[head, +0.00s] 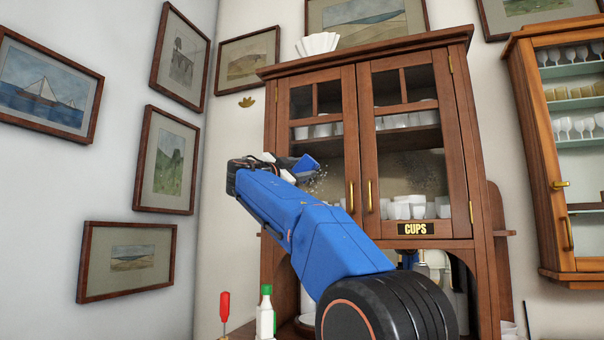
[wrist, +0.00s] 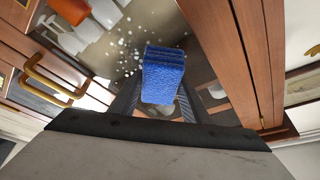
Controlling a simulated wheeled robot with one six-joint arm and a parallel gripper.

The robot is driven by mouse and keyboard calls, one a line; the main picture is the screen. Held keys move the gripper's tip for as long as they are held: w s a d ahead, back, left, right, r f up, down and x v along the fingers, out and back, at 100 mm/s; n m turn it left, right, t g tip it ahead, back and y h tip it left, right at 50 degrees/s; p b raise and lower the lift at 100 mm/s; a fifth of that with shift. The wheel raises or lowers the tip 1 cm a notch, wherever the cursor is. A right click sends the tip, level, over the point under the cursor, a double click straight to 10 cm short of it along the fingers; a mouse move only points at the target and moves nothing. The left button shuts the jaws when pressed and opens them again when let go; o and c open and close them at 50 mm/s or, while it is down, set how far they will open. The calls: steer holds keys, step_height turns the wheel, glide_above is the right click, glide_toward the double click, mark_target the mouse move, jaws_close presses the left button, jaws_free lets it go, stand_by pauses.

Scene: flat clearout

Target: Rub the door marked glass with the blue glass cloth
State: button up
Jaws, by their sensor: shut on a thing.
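My gripper (head: 292,170) is shut on the blue glass cloth (head: 305,166), a folded blue pad. The cloth also shows in the wrist view (wrist: 163,75), between the dark fingers. It is in front of the left glass door (head: 328,160) of the brown wooden cabinet. White specks (head: 318,184) mark this pane beside and below the cloth, and they show left of it in the wrist view (wrist: 125,57). I cannot tell whether the cloth touches the pane. The right door (head: 410,155) is shut. A plate below it reads "CUPS" (head: 415,229).
Brass handles (head: 351,197) stand out where the doors meet. A glass-fronted wall cabinet (head: 575,150) with glasses hangs at the right. A green-capped white bottle (head: 265,315) and a red-handled tool (head: 225,306) stand below. Framed pictures (head: 166,160) hang at the left.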

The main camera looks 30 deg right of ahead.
steer(key=shift+s+d, duration=0.85)
steer(key=shift+s, duration=0.25)
steer(key=shift+s+d, duration=0.9)
steer(key=shift+s, duration=0.15)
steer(key=shift+s+d, duration=0.85)
steer(key=shift+s, duration=0.25)
steer(key=shift+s+a, duration=0.95)
steer(key=shift+a, duration=0.2)
steer(key=shift+s+a, duration=0.9)
steer(key=shift+a, duration=0.25)
steer(key=shift+s+a, duration=0.9)
steer(key=shift+a, duration=0.3)
steer(key=shift+w, duration=0.1)
